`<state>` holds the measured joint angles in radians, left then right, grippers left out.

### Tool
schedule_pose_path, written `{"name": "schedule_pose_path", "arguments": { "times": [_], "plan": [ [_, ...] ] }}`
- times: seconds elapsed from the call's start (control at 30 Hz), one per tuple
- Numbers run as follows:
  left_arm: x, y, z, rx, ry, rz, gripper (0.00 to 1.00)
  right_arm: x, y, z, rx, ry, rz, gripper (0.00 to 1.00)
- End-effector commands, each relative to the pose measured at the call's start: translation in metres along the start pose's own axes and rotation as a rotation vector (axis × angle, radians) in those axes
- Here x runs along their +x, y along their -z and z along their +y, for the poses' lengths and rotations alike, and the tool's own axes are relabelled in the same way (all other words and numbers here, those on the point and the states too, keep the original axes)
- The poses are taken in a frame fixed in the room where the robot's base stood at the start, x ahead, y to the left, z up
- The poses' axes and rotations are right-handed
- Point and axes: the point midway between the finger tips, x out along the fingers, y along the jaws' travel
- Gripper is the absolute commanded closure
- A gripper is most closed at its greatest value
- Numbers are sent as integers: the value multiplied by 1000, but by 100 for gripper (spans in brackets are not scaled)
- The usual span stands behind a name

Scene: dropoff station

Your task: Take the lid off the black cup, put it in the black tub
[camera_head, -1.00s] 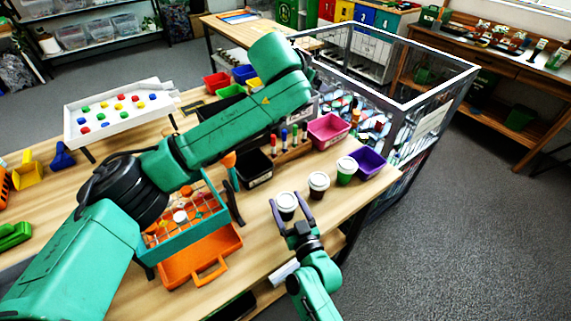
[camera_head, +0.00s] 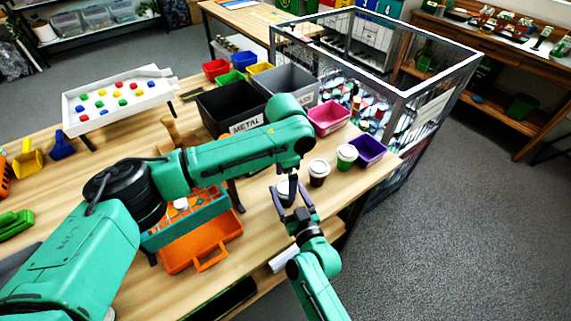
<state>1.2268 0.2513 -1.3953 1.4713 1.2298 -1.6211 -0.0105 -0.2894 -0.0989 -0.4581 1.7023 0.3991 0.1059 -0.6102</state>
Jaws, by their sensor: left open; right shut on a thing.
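The black cup (camera_head: 285,202) with its pale lid (camera_head: 284,187) stands upright near the table's front right edge. My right gripper (camera_head: 290,205) is shut around the cup's body from the front. My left arm reaches across from the left, and my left gripper (camera_head: 291,178) points down just over the lid. It is open, though its fingers are small and partly merged with the lid, so I cannot tell whether they touch it. The black tub (camera_head: 247,125), labelled METAL, stands farther back on the table, behind my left arm.
A brown cup (camera_head: 318,173) and a green cup (camera_head: 346,156), both white-lidded, stand close right of the black cup. A purple bin (camera_head: 369,150), pink bin (camera_head: 329,119) and grey tub (camera_head: 289,83) stand behind. An orange tray (camera_head: 198,247) lies left of my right gripper.

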Motion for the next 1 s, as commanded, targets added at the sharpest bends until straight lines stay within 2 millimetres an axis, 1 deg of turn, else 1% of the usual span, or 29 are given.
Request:
{"name": "schedule_pose_path", "arguments": {
  "times": [0.03, 0.13, 0.37, 0.47, 0.5, 0.57, 0.6, 0.87, 1.0],
  "plan": [
    [7, 0, 0, 0, -1, -1, 0, 0, 0, 0, 0, 0, 0, 100],
    [14, 0, 0, -1, 0, 1, 0, 0, 0, 0, 0, 0, 0, 100],
    [15, 0, 0, 0, 0, 1, 0, 0, 0, 0, 0, 0, 0, 100],
    [15, 0, 0, 0, 0, 1, 34, 0, 0, 0, 0, 0, 0, 100],
    [15, 0, 0, 0, 0, 1, 50, 0, 0, 0, 0, 0, 0, 100],
    [15, 0, 0, 0, 0, 1, 73, 0, 0, 0, 0, 0, 0, 100],
    [15, 1, 0, 0, -1, 1, 87, 0, 0, 0, 0, 0, 0, 100],
    [14, 1, 1, 1, -2, 1, 88, 0, 0, 0, 0, 0, -1, 100],
    [10, 1, 1, 1, -3, 3, 88, 0, -1, 0, 0, 0, -2, 100]
  ]
}}
